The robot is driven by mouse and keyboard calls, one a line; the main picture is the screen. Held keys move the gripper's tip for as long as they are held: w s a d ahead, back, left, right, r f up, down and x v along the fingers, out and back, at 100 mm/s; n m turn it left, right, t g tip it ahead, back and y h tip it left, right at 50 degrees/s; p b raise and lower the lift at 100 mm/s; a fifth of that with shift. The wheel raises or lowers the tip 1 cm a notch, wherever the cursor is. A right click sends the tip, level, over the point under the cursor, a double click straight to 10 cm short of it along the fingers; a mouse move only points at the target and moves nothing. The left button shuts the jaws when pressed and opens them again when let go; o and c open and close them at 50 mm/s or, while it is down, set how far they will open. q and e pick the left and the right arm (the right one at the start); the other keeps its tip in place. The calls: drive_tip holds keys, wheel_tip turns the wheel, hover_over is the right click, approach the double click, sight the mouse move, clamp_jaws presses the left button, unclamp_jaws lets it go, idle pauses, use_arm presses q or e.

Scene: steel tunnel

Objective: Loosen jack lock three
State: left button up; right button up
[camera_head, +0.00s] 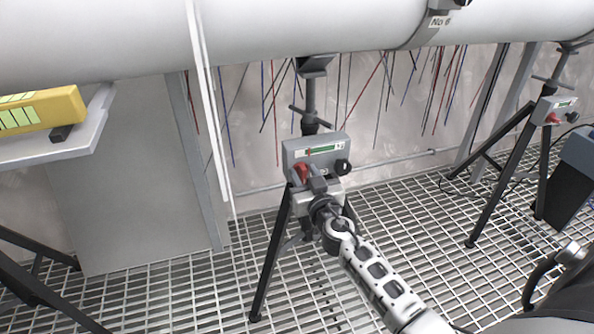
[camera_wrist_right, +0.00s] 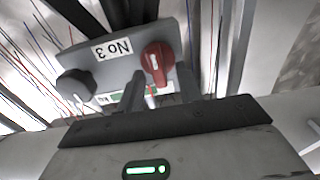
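The jack lock box (camera_head: 315,152), a grey control box on a black tripod stand, is in the middle of the head view. It has a red lever knob (camera_head: 301,174), a black knob (camera_head: 343,166) and a small display. In the right wrist view an upside-down label (camera_wrist_right: 113,48) reads No 3, with the red knob (camera_wrist_right: 157,62) and black knob (camera_wrist_right: 77,85) beside it. My right gripper (camera_head: 314,183) is at the box front. Its fingers (camera_wrist_right: 157,88) are apart, with the red knob just beyond and between their tips; contact cannot be told. My left gripper is out of view.
A large white pipe (camera_head: 280,38) runs across the top. A yellow device (camera_head: 40,109) lies on a shelf (camera_head: 55,150) at left. Another jack stand (camera_head: 510,165) stands at right. The floor is steel grating (camera_head: 200,300). Thin red and blue wires hang behind.

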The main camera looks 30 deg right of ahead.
clamp_jaws()
